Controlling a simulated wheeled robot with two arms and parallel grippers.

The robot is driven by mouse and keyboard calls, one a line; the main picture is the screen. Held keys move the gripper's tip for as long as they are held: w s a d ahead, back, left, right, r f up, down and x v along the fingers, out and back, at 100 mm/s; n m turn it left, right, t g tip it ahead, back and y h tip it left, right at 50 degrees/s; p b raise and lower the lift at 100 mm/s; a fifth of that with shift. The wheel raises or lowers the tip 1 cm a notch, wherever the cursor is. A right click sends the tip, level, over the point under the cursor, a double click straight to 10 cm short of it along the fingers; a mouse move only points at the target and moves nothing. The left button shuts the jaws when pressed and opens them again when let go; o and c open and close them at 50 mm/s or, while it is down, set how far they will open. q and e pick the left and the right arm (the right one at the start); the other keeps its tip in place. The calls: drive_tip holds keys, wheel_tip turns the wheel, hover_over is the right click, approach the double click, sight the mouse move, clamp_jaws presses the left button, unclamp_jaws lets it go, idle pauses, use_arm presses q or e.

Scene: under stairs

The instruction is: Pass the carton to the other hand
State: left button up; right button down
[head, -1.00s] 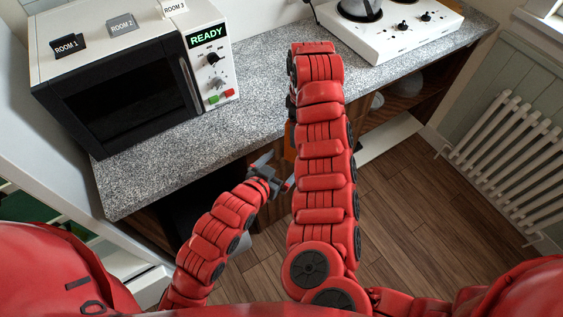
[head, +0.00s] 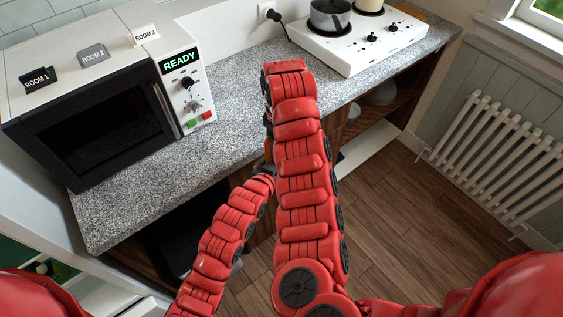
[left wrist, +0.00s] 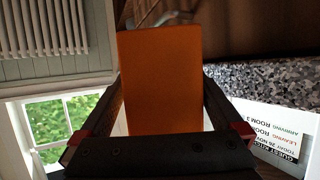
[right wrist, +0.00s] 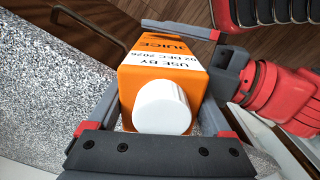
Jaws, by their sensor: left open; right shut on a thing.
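The orange juice carton (right wrist: 165,75) has a white round cap and a white use-by label. My right gripper (right wrist: 160,100) is shut on it, with the cap facing the right wrist camera. My left gripper (left wrist: 162,85) is open, with the carton's plain orange side between its fingers; whether they touch it I cannot tell. It also shows beside the carton in the right wrist view (right wrist: 228,62). In the head view only an orange sliver of the carton (head: 268,150) shows; my right arm hides the rest and the right gripper.
A speckled grey worktop (head: 235,125) lies just beyond the grippers. On it stand a black-fronted microwave (head: 105,120) reading READY and a white hob (head: 355,45) with pots. Open wooden shelves (head: 375,118) are below. A white radiator (head: 490,150) stands at the right, with clear wooden floor before it.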

use_arm(q)
drive_tip(key=shift+d, duration=0.1)
clamp_jaws()
use_arm(e)
drive_tip(key=shift+a+r, duration=0.1)
use_arm(q)
drive_tip(key=shift+r, duration=0.1)
use_arm(e)
drive_tip(key=shift+c, duration=0.4)
unclamp_jaws()
drive_tip(key=shift+w, duration=0.1)
drive_tip(key=shift+o, duration=0.4)
